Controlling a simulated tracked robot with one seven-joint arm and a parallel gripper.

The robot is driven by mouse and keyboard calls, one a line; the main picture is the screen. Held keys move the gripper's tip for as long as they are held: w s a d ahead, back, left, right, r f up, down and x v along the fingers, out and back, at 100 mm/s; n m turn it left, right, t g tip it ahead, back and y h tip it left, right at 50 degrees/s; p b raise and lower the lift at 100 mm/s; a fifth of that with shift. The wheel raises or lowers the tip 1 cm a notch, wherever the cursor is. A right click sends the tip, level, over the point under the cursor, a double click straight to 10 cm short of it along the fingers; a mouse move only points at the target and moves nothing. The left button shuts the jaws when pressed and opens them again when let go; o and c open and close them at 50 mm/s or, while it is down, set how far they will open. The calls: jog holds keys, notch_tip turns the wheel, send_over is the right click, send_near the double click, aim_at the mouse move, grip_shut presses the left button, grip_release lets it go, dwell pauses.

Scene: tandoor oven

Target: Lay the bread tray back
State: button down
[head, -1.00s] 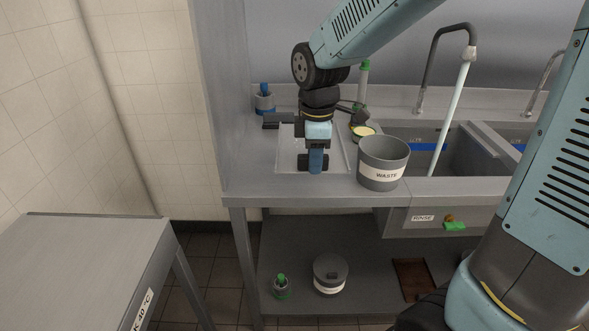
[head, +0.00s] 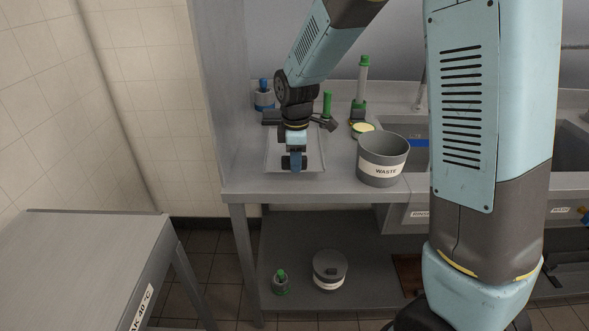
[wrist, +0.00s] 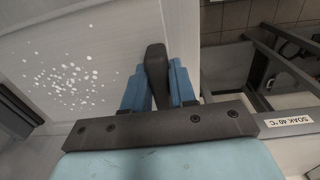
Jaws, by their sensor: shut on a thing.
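The bread tray (head: 312,164) is a shallow pale grey tray over the left part of the metal counter. In the wrist view the tray (wrist: 105,40) fills the upper left, with many white specks on its surface. My gripper (head: 294,166) is at the tray's near edge, pointing down. In the wrist view its blue fingers (wrist: 160,88) are shut on a dark upright grip (wrist: 156,68) at the tray's edge. My gripper hides part of the tray in the head view. I cannot tell whether the tray touches the counter.
A grey waste bin (head: 383,160) stands right of the tray. A blue-topped pot (head: 264,97), a dark block (head: 272,117), a green-capped bottle (head: 361,85) and a round yellow-topped dish (head: 362,130) are behind. A separate metal table (head: 85,265) stands at front left.

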jog(key=shift+w+a+f, duration=0.1)
jog(key=shift+w+f, duration=0.1)
jog(key=shift+f, duration=1.5)
jog(key=shift+f, duration=0.1)
jog(key=c, duration=0.9)
grip_release()
